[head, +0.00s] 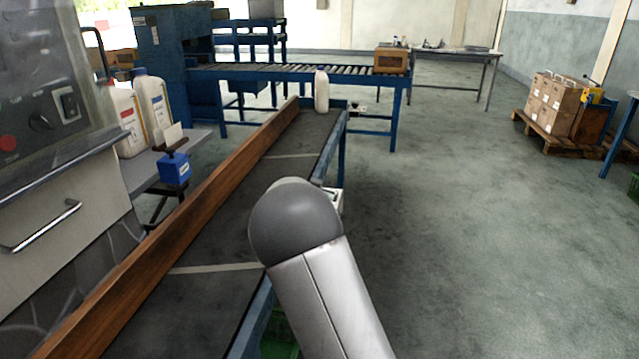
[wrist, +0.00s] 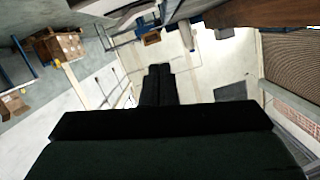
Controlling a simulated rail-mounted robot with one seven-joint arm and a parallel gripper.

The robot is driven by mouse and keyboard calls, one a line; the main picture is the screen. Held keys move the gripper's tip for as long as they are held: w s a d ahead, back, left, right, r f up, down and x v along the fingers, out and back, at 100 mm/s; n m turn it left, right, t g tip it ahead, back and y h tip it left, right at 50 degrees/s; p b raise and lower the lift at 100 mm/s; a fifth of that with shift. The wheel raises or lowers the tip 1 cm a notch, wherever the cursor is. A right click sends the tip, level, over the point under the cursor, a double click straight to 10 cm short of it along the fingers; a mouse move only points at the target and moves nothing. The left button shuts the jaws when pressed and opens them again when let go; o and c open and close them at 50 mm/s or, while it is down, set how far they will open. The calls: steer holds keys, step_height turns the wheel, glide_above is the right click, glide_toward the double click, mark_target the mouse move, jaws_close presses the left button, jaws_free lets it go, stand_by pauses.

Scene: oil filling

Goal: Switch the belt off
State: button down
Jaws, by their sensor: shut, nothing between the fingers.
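The dark conveyor belt (head: 225,230) runs from the lower left to the far middle in the head view, with a wooden guide rail (head: 190,205) along its left side. A small white box (head: 336,198) sits at the belt's right edge, partly hidden behind my arm; I cannot tell whether it is the belt's switch. A white bottle (head: 321,91) stands upright at the belt's far end. My gripper (wrist: 159,70) shows in the wrist view with its black fingers together and empty. In the head view my arm link hides it.
A machine panel (head: 50,115) with a red button, black knob and rocker switch is at the left. White jugs (head: 150,100) and a blue device (head: 173,168) are beside the belt. A roller conveyor (head: 300,72) crosses behind. Cartons on a pallet (head: 545,130) stand right.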

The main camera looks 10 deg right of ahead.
steer(key=v, duration=0.2)
steer(key=shift+s+a, duration=0.2)
steer(key=shift+s, duration=0.15)
steer(key=shift+r, duration=0.1)
steer(key=s+r+n+g+y+p, duration=0.1)
steer(key=s+r+g+p, duration=0.3)
steer(key=s, duration=1.2)
steer(key=s+r+n+g+y+p, duration=0.2)
steer(key=s+p, duration=0.5)
steer(key=s, duration=0.9)
steer(key=s+a+r+n+g+y+p, duration=0.1)
steer(key=s+r+n+g+p, duration=0.3)
steer(key=s, duration=1.2)
step_height(320, 180, up, 2)
steer(key=g+y+p, duration=0.1)
steer(key=g, duration=0.2)
steer(key=shift+s+g, duration=0.25)
steer(key=shift+g, duration=0.15)
steer(key=shift+a+r, duration=0.1)
